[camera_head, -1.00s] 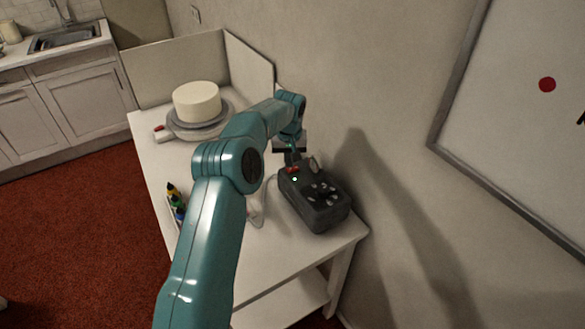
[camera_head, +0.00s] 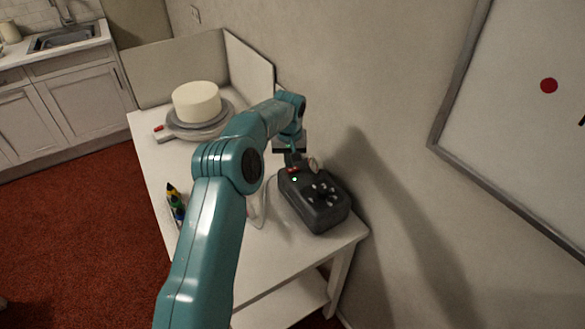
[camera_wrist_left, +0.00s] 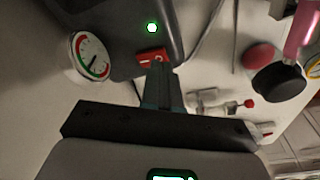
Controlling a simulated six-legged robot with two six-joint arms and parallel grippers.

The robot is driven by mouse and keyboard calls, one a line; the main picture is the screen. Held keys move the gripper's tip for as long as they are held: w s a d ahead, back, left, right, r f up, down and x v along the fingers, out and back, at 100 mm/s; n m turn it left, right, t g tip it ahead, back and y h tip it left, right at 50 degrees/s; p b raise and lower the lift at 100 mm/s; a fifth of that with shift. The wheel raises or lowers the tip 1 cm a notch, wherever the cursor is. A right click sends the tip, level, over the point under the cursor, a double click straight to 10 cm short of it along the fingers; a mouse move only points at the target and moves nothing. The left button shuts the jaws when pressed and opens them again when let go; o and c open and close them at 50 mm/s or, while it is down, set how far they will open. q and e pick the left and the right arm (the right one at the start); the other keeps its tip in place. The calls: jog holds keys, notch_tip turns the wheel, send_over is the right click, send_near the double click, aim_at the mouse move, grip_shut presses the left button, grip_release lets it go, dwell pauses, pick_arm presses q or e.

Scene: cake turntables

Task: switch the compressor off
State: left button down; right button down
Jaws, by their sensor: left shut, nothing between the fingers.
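The compressor (camera_head: 318,205) is a dark grey box on the white table, with a round knob and a lit green lamp (camera_head: 295,179) on its top. In the left wrist view its dark body (camera_wrist_left: 118,28) is at the top, with the green lamp (camera_wrist_left: 152,28) lit. A red rocker switch (camera_wrist_left: 152,56) marked with a line and a circle is near its edge. My left gripper (camera_wrist_left: 158,70) is shut and empty, its fingertips at the switch and partly covering it; I cannot tell whether they touch it. My left gripper (camera_head: 293,162) also shows over the compressor's far end. My right gripper is not in view.
A round gauge (camera_wrist_left: 91,56) sits beside the switch. The wall is close on the right.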

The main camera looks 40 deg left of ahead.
aim_at(289, 171)
pick_arm(q)
jog(key=shift+w+f, duration=0.1)
dwell(0.3)
jog(key=shift+f+b, duration=0.55)
jog(key=shift+f, duration=0.3)
dwell(0.5)
jog(key=shift+r, duration=0.1)
notch_tip(289, 171, up, 7)
jog(key=p, duration=0.5)
jog(key=shift+p, duration=0.3)
jog(key=shift+s, duration=0.2)
